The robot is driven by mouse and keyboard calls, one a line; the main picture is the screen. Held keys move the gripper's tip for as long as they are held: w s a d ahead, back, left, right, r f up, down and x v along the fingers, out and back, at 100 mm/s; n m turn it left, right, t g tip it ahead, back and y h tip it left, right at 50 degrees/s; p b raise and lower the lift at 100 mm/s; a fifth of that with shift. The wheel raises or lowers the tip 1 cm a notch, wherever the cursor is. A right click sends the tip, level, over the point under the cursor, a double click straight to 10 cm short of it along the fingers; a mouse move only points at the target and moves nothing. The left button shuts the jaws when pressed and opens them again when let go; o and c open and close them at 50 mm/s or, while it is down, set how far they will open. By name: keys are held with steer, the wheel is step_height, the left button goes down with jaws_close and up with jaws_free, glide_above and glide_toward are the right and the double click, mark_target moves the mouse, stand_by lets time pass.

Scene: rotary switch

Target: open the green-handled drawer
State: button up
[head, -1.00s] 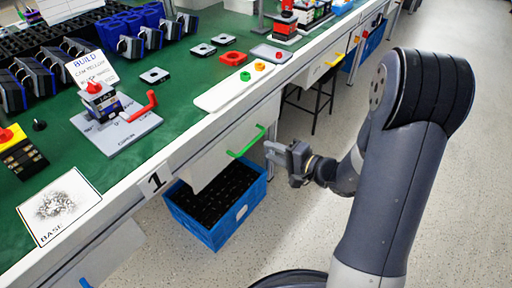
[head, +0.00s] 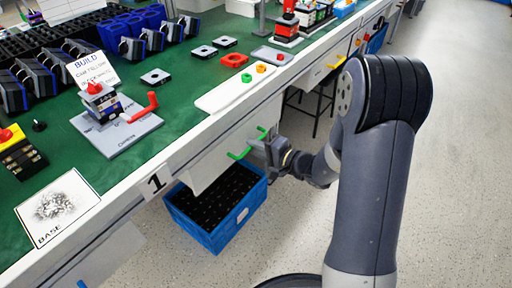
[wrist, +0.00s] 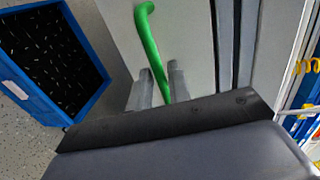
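The green handle (head: 239,155) is on the white drawer front (head: 211,159) under the workbench edge, and the drawer looks shut. My gripper (head: 258,145) is at the right part of the handle, hiding some of it. In the wrist view the green handle (wrist: 149,38) runs slantwise down to my gripper (wrist: 160,82), with one grey finger on each side of it. The fingers look apart, with a small gap beside the handle. Whether either finger touches it is hard to tell.
A blue crate (head: 207,237) stands on the floor below the drawer, left of my gripper. The bench top (head: 180,110) holds fixtures, coloured parts and a white board (head: 236,92). A yellow handle (head: 337,63) is farther along. The floor to the right is clear.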

jaws_close()
